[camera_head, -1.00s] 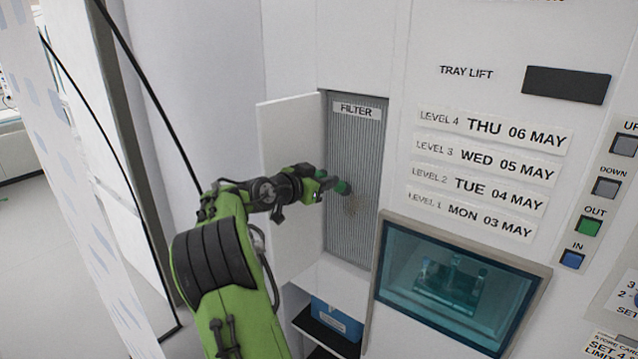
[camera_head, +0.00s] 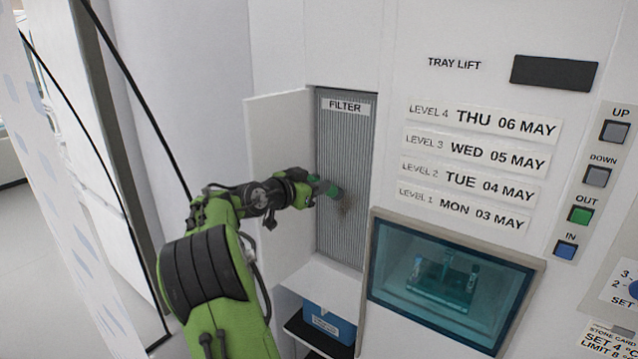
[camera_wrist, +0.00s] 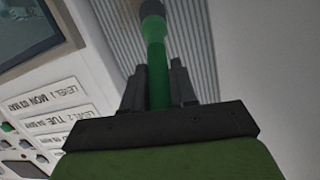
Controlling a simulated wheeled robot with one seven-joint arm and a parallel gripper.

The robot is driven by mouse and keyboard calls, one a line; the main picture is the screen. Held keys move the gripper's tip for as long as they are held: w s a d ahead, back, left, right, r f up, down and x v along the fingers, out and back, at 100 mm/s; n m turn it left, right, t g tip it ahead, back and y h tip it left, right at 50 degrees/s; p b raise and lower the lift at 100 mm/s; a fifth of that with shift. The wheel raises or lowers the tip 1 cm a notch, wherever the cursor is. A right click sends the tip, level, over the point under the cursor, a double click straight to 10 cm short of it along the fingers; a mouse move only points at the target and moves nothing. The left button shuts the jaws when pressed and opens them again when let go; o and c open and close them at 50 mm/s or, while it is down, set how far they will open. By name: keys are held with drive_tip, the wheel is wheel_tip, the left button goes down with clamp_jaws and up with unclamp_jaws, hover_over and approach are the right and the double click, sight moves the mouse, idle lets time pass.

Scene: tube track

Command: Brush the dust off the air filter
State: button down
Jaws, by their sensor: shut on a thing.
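The air filter (camera_head: 343,225) is a grey ribbed panel labelled FILTER, set in a white recess with its white door open to the left. A small brownish dust patch (camera_head: 346,204) shows on its middle right. My gripper (camera_head: 312,190) is shut on a green-handled brush (camera_head: 333,192) and holds it in front of the filter, just left of the dust. In the wrist view the green handle (camera_wrist: 157,75) stands between the two dark fingers, with a dark brush end (camera_wrist: 152,8) at the top edge. I cannot tell whether the bristles touch the filter.
The open filter door (camera_head: 278,140) stands left of my gripper. A tray-lift window (camera_head: 455,275) with a thick frame is at lower right, with dated labels above and buttons (camera_head: 580,215) further right. A blue box (camera_head: 328,323) sits on a shelf below.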

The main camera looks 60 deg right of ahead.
drive_tip(key=f, duration=0.1)
drive_tip(key=w+f+b, duration=0.1)
drive_tip(key=w+f, duration=0.1)
drive_tip(key=shift+w+d+f+b, duration=0.2)
drive_tip(key=shift+w+f+b, duration=0.05)
drive_tip(key=shift+f+b, duration=0.15)
idle(0.4)
drive_tip(key=shift+s+a+b, duration=0.2)
drive_tip(key=shift+s+b, duration=1.45)
drive_tip(key=shift+b, duration=0.05)
drive_tip(key=shift+s+r, duration=0.1)
drive_tip(key=shift+s, duration=0.2)
